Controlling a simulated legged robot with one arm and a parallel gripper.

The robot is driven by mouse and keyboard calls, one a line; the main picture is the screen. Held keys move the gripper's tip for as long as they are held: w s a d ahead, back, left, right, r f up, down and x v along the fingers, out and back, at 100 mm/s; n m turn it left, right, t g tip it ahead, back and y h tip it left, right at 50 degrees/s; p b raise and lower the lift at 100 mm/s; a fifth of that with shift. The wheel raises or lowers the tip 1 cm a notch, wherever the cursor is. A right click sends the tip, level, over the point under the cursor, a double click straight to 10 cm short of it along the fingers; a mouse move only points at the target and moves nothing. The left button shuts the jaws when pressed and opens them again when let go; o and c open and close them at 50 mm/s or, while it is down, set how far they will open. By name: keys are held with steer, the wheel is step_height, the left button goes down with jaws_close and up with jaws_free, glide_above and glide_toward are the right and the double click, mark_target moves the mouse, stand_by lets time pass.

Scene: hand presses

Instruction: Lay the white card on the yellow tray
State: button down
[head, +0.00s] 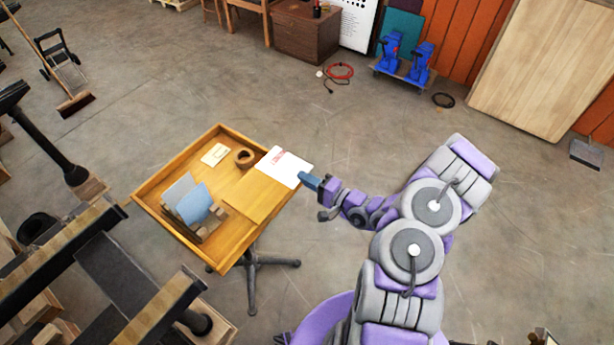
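The white card (285,166) with red print lies at the right corner of a yellow-orange wooden tray-top (171,184) on a dark stand. It overlaps a tan flat sheet or board (257,195), and its right end reaches the tray-top's edge. My gripper (308,181), with blue fingers, is at the card's lower right corner. It touches or nearly touches the card; I cannot tell which. The fingers are seen too small to tell whether they are open or shut on the card. No other yellow tray is clearly in view.
The tray-top also holds a brown tape roll (245,158), a cream note (215,154) and a rack with blue-grey cards (195,208). Dark press machinery (110,270) stands at lower left. Open concrete floor (360,135) lies behind and right of the tray-top.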

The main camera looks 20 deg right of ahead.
steer(key=f, duration=0.2)
steer(key=f+b, duration=0.1)
steer(key=f, duration=0.2)
steer(key=shift+d+f+b, duration=0.25)
steer(key=shift+f+b, duration=0.05)
steer(key=shift+b, duration=0.1)
steer(key=shift+d, duration=0.1)
steer(key=shift+d, duration=0.3)
steer(key=c, duration=1.3)
jaws_free()
steer(key=shift+a, duration=0.3)
steer(key=shift+o, duration=0.7)
steer(key=shift+d, duration=0.2)
steer(key=shift+a, duration=0.1)
